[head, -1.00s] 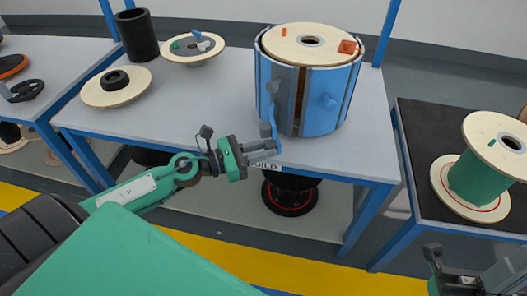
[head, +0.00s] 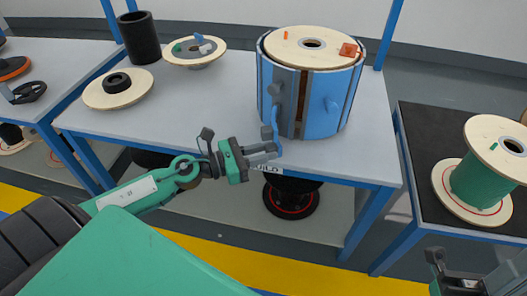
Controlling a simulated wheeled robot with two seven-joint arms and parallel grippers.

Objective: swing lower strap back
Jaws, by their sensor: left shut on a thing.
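A blue slatted drum (head: 325,112) with a pale wooden top disc (head: 299,45) stands upright on the grey table. A dark vertical gap shows between its front panels. A blue strap (head: 276,128) hangs at the drum's lower left front, near the table's front edge. My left gripper (head: 268,150) is shut on the strap's end, in front of the drum. A dark grey knob and a blue knob sit on the drum's front. My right gripper (head: 455,275) is at the lower right, away from the drum; its fingers are not clear.
The grey table (head: 200,110) also holds a black cylinder (head: 139,37) and wooden discs (head: 117,88). A spool with green winding (head: 480,180) stands on a dark table at the right.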

